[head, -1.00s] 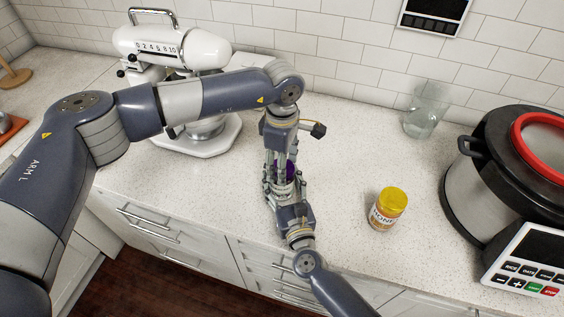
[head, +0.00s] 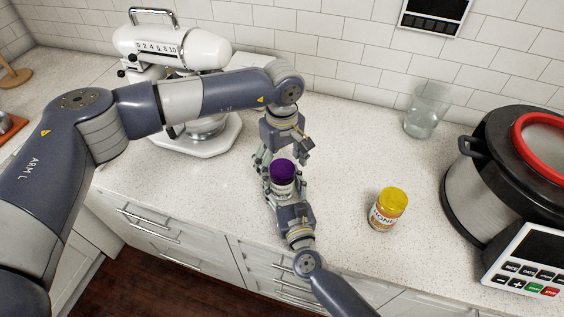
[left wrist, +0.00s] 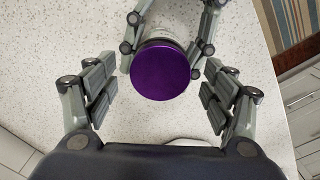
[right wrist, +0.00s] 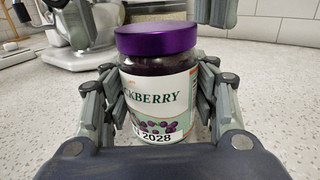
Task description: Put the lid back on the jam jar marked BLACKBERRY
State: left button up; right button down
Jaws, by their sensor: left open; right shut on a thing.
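The jam jar (right wrist: 158,95) stands upright in the right wrist view, its label reading "CKBERRY" with berries and 2028. Its purple lid (right wrist: 156,38) sits on the jar's mouth and looks level. The lid also shows from above in the head view (head: 282,171) and the left wrist view (left wrist: 160,70). My right gripper (right wrist: 160,112) is shut around the jar's body, also seen in the head view (head: 279,190). My left gripper (left wrist: 158,98) is open above the lid, its fingers apart on both sides and not touching it; in the head view it is just above the jar (head: 284,153).
A honey jar (head: 387,210) with a yellow lid stands to the right. A clear glass (head: 427,110) is near the tiled wall, and a large cooker (head: 468,195) is at the far right. A white mixer (head: 175,60) stands behind my left arm. The counter between is clear.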

pick_arm(q)
notch_tip(320, 180, up, 12)
dwell(0.5)
pick_arm(e)
jog(key=c, duration=0.5)
grip_release()
jog(key=v, duration=1.2)
